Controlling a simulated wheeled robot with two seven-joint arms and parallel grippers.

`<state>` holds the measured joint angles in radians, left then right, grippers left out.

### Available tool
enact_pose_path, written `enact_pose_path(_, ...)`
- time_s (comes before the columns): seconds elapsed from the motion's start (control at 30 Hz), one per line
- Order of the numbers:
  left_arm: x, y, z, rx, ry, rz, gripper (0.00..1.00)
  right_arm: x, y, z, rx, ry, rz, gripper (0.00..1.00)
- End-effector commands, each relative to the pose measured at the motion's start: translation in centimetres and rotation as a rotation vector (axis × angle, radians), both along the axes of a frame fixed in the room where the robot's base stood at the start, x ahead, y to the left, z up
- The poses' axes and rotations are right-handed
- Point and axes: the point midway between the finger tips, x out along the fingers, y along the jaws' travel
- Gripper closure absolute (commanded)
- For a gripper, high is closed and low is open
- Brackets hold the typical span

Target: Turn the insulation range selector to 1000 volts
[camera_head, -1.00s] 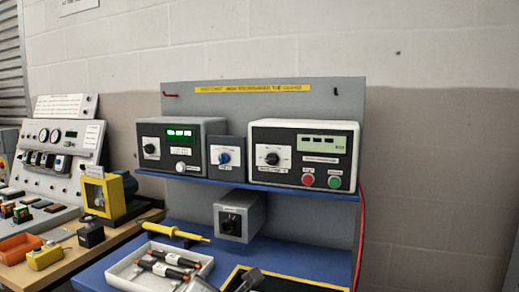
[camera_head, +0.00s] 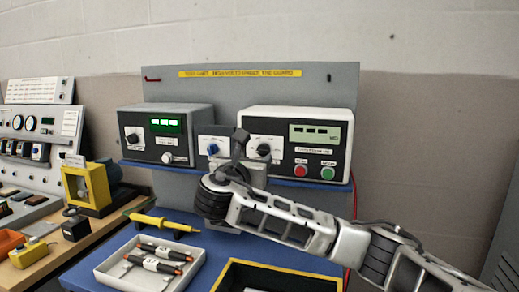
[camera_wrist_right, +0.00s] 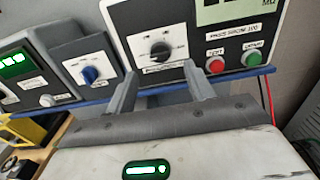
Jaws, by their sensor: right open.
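The insulation tester is the white-edged box (camera_head: 340,140) at the right of the blue shelf, with a grey-green display. Its range selector, a black knob (camera_head: 264,150) on a white plate, also shows in the right wrist view (camera_wrist_right: 160,50). The plate's markings are too small to read. My right gripper (camera_head: 241,142) is raised in front of the tester's left side. In the right wrist view its fingers (camera_wrist_right: 161,77) are apart and empty, just below the knob and not around it. My left gripper is out of view.
Left of the tester stand a small box with a blue knob (camera_head: 213,149) and a box with a green display (camera_head: 166,124). Red (camera_head: 301,170) and green (camera_head: 327,173) buttons sit right of the selector. A white tray (camera_head: 112,273) lies below.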

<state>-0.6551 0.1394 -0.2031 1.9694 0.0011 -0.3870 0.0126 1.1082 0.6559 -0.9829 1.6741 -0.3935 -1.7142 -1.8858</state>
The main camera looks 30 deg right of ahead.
Motion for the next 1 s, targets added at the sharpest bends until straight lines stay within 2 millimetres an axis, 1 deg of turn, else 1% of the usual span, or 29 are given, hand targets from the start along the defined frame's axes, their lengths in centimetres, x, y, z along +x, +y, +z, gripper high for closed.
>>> enact_pose_path(0.03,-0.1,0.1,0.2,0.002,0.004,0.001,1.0,0.6,-1.0,0.2,0.0,0.0,-0.005,0.47)
enact_pose_path(0.1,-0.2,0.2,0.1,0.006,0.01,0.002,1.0,1.6,-2.0,0.2,-0.001,0.001,-0.004,0.47)
enact_pose_path(0.3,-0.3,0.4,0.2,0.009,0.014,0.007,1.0,3.5,-4.1,0.1,0.001,0.0,-0.001,0.47)
enact_pose_path(0.5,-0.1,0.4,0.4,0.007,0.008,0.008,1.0,4.2,-4.9,0.0,0.001,-0.002,0.001,0.47)
enact_pose_path(0.73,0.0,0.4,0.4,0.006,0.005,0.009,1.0,4.2,-4.9,0.0,0.001,-0.002,0.001,0.47)
enact_pose_path(0.77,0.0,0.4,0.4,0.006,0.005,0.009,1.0,4.2,-4.9,0.0,0.001,-0.002,0.001,0.49)
enact_pose_path(0.8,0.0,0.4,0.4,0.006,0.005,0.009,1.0,4.2,-4.9,0.0,0.001,-0.002,0.001,0.61)
enact_pose_path(0.87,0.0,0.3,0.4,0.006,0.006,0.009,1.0,4.2,-4.9,0.0,0.001,-0.002,0.001,0.77)
enact_pose_path(0.9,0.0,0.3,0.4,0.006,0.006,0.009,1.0,4.2,-4.9,0.0,0.001,-0.002,0.001,0.88)
enact_pose_path(0.93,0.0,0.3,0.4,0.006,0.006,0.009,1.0,4.2,-4.9,0.0,0.001,-0.002,0.001,0.92)
enact_pose_path(1.0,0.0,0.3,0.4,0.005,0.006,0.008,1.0,4.2,-4.9,0.0,0.001,-0.002,0.001,0.92)
